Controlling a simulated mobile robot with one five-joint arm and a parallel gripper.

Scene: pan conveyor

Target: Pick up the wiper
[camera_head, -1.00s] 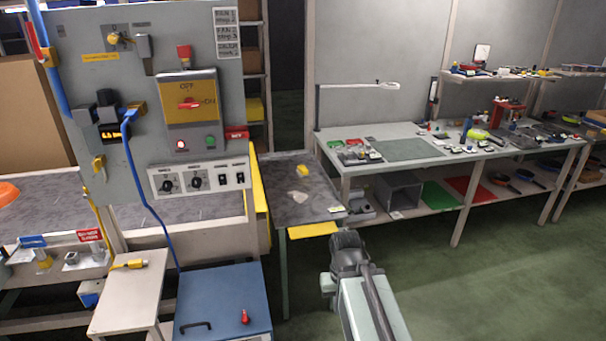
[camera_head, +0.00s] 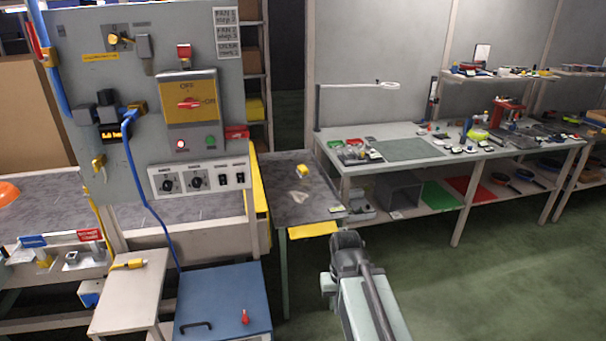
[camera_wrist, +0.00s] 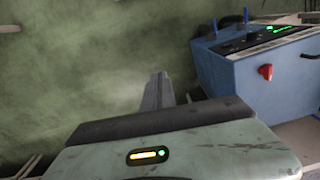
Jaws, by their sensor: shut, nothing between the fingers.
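I cannot pick out the wiper with certainty. In the head view, a small grey side table (camera_head: 322,207) beyond my arm bears a pale, flat, irregular patch (camera_head: 299,198) and a small yellow object (camera_head: 302,171); they are too small to identify. My gripper (camera_wrist: 160,76) shows in the wrist view as a narrow dark grey pair of fingers, shut and empty, above the green floor. My arm is at the bottom centre of the head view, in front of the side table and apart from it.
A control panel (camera_head: 120,60) with a blue cable stands at left, above a blue cabinet (camera_head: 222,290), also at right in the wrist view (camera_wrist: 240,85). A cluttered workbench (camera_head: 440,148) with a lower shelf runs along the right. Green floor (camera_head: 500,285) is clear at right.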

